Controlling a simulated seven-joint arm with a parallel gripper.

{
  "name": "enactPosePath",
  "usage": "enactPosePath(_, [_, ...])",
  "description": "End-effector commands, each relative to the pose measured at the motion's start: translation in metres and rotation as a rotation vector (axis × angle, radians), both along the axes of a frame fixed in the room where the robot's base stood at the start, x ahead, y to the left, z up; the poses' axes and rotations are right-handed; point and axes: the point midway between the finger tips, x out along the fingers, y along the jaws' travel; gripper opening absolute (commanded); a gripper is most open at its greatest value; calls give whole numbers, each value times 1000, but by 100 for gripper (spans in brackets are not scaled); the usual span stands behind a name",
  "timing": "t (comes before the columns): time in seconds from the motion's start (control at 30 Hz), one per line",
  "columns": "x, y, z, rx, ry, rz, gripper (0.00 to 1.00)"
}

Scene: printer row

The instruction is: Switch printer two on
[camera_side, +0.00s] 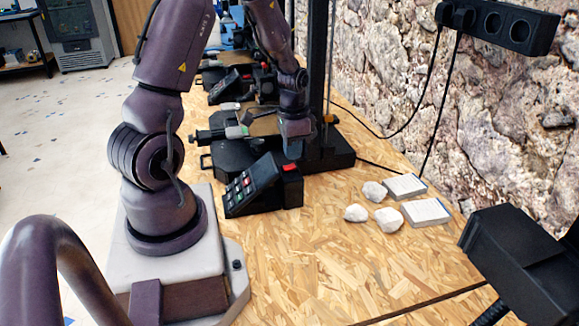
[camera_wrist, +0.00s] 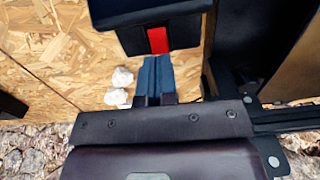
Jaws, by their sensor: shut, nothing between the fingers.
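The nearest printer's black control box (camera_side: 262,188) stands on the wooden bench in the side view, with a keypad on its sloped face and a red switch (camera_side: 290,167) at its upper right. In the wrist view a red switch (camera_wrist: 158,40) shows on a black box (camera_wrist: 125,43). My gripper (camera_wrist: 152,60) is shut and empty, its blue fingertips just short of that switch in the picture; I cannot tell whether they touch. In the side view the fingertips are hard to make out. No printer number is readable.
More printers with control boxes (camera_side: 227,87) stand farther back. White lumps (camera_side: 375,191) and two pale blocks (camera_side: 426,212) lie on the bench at right. A black upright (camera_side: 318,70) stands close to my arm. A power strip (camera_side: 500,25) hangs on the stone wall. The front bench is clear.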

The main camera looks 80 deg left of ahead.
Motion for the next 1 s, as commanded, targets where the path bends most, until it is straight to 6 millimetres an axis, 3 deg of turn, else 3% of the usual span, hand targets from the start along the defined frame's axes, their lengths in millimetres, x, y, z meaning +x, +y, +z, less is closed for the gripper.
enactPosePath(0.33, [0, 0, 0, 0, 1, 1, 0])
enactPosePath(1.0, [1, 0, 54, 2, -3, 0, 0])
